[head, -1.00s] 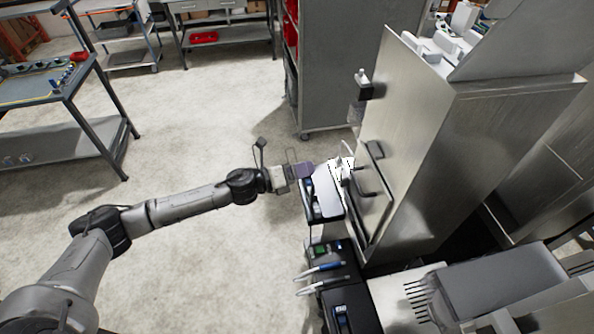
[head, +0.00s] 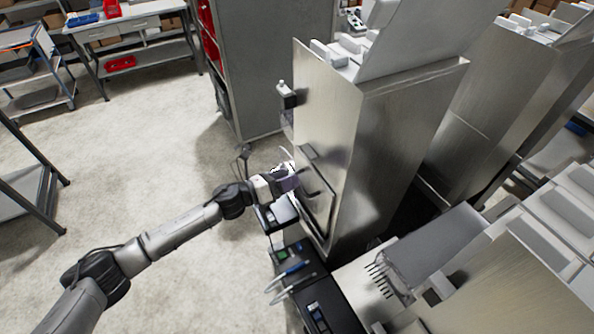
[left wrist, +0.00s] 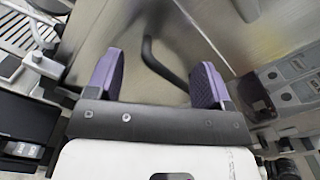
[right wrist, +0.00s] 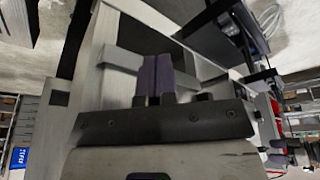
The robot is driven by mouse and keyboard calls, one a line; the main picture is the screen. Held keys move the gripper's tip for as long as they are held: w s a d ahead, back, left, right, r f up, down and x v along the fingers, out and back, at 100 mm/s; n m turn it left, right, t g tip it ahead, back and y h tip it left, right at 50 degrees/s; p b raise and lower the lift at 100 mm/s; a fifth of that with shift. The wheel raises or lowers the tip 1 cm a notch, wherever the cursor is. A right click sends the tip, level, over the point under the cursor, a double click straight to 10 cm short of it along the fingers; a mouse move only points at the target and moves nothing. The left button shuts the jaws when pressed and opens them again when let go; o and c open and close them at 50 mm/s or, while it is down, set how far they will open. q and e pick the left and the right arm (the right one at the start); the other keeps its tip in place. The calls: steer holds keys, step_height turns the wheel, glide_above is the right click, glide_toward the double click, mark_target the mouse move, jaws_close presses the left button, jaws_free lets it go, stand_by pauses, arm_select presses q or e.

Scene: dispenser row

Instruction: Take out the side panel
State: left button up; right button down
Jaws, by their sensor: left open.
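The side panel (head: 316,215) is a metal plate with a dark outline, set low in the side of the tall steel dispenser (head: 372,150). A dark bar handle (left wrist: 160,62) sticks out from it in the left wrist view. My left gripper (head: 290,181) is at the panel, its two purple fingers (left wrist: 160,82) spread apart. The handle shows ahead of and between the fingertips, and no grip on it is visible. My right gripper (right wrist: 156,78) shows only in its own wrist view, with its fingers together and nothing visible between them.
Black devices with cables (head: 290,265) stand below the gripper, beside the panel. A grey cabinet (head: 262,60) stands behind. A small fixture (head: 287,95) juts from the dispenser above the panel. The floor (head: 150,150) to the left is open.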

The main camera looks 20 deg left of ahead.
mark_target(306, 163)
arm_select(q)
steer(key=x, duration=0.3)
steer(key=shift+w+d, duration=0.25)
steer(key=shift+p, duration=0.3)
jaws_close()
stand_by(0.4)
steer(key=shift+r+p, duration=0.6)
steer(key=shift+r, duration=0.1)
steer(key=shift+r+p, duration=0.4)
steer(key=shift+r, duration=0.15)
steer(key=shift+r+p, duration=0.3)
steer(key=shift+r, duration=0.15)
